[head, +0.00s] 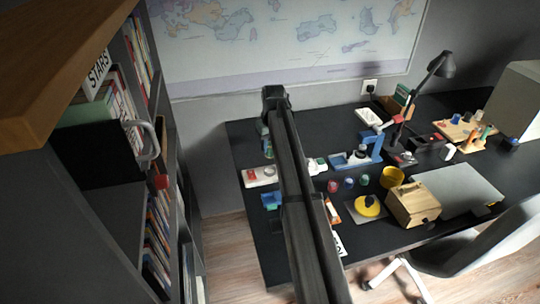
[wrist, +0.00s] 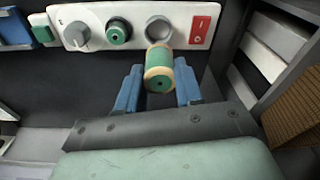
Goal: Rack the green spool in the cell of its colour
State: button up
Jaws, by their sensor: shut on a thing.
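The green spool (wrist: 159,69), with pale wooden rims, is between the blue fingers of my gripper (wrist: 158,88) in the wrist view. The gripper is shut on it and holds it end-on to the camera. In the head view my gripper (head: 267,145) shows only as a small blue-green patch beside my arm, above the left part of the desk. The spool is just in front of a white panel (wrist: 97,13) with a grey knob, a green round part, a grey ring and a red switch. I cannot tell whether they touch. I cannot make out a rack with coloured cells.
On the black desk (head: 290,255) are small red (head: 333,186), blue (head: 349,182) and green (head: 364,180) round things, a yellow cup (head: 391,177) and a wooden box (head: 412,205). A bookcase (head: 168,205) stands left of the desk. My arm hides part of the desk.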

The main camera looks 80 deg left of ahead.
jog(key=shift+d+r, duration=0.25)
jog(key=shift+r, duration=0.15)
send_over(269, 199)
jog(key=shift+d+f, duration=0.2)
jog(key=shift+f, duration=2.5)
jog(key=shift+d+f, duration=0.2)
jog(key=shift+f, duration=2.5)
jog(key=shift+f, duration=0.2)
jog(key=o, duration=1)
jog(key=r, duration=0.4)
jog(key=d+r, duration=0.1)
jog(key=r, duration=0.7)
jog(key=shift+w+d+r, duration=0.15)
jog(key=shift+w+d, duration=0.05)
jog(key=shift+d, duration=0.05)
